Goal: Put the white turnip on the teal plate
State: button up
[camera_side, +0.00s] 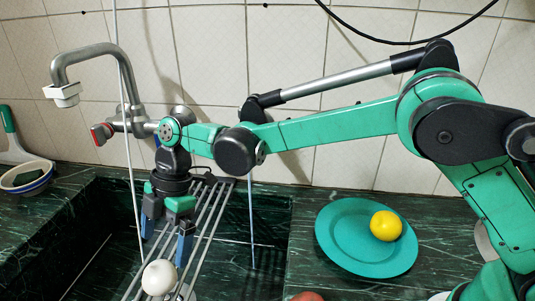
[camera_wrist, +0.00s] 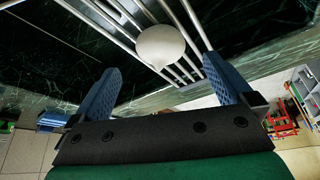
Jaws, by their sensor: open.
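The white turnip (camera_side: 159,278) rests on the metal bar rack over the sink, at the lower left of the side view. It also shows in the wrist view (camera_wrist: 160,46), between and beyond the fingertips. My gripper (camera_side: 167,243) is open, with its blue fingers pointing down just above the turnip. In the wrist view my gripper (camera_wrist: 162,72) is empty, with one finger to either side of the turnip. The teal plate (camera_side: 338,231) lies on the dark green counter to the right of the sink, with a yellow lemon (camera_side: 386,226) on its right part.
The metal rack (camera_side: 208,215) spans the sink (camera_side: 268,225). A faucet (camera_side: 95,55) with a red handle stands behind, left of my arm. A bowl (camera_side: 27,178) sits at far left. A reddish object (camera_side: 307,296) is cut off at the bottom edge. The plate's left part is bare.

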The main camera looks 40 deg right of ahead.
aim_at(160, 265)
jog(key=shift+s+a+f, duration=0.1)
jog(key=shift+a+f, duration=0.2)
jog(key=shift+f, duration=0.05)
jog(key=shift+x, duration=2.7)
jog(key=shift+r, duration=0.1)
jog(key=c, duration=1.4)
